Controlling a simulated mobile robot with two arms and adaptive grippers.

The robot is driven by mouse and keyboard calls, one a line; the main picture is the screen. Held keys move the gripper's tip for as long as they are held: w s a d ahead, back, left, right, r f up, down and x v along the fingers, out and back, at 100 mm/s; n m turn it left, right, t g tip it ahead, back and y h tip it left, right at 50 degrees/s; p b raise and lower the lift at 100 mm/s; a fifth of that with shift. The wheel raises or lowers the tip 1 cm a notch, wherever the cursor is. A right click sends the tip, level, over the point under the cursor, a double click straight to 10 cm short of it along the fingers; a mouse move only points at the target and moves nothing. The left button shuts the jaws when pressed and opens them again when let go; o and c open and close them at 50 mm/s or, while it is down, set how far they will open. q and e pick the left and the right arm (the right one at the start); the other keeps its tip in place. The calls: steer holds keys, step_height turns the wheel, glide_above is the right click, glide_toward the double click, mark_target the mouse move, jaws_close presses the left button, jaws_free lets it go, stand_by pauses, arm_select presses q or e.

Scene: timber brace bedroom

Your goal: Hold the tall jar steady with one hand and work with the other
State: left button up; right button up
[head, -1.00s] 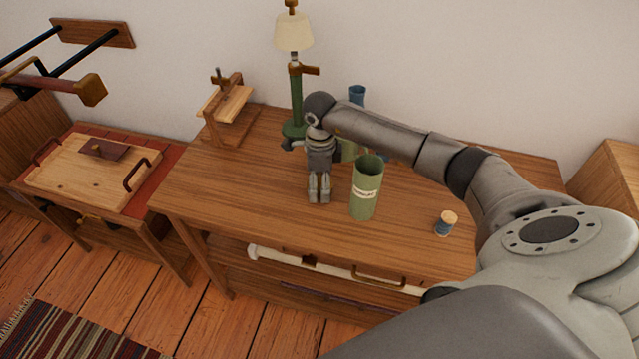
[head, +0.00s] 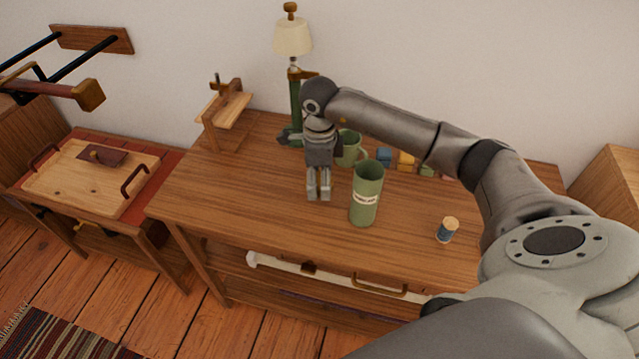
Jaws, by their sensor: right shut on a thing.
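The tall jar (head: 366,204), a green cylinder with a pale label and open top, stands near the middle of the wooden table (head: 240,187). My right gripper (head: 318,198) points down just left of the jar, with a visible gap between them. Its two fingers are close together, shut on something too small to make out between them. My left gripper is out of view.
A green mug (head: 349,146) stands behind the jar, with small coloured blocks (head: 406,160) along the back. A thread spool (head: 447,230) is at right. A green-based lamp (head: 293,38) and a wooden stand (head: 226,112) are at back left. The table's left front is clear.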

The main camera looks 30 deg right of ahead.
steer(key=s+a+r+b, duration=0.1)
steer(key=s+a+r, duration=0.5)
steer(key=s, duration=0.3)
steer(key=shift+s+a+r, duration=0.35)
steer(key=shift+a+r, duration=0.05)
steer(key=shift+r, duration=0.4)
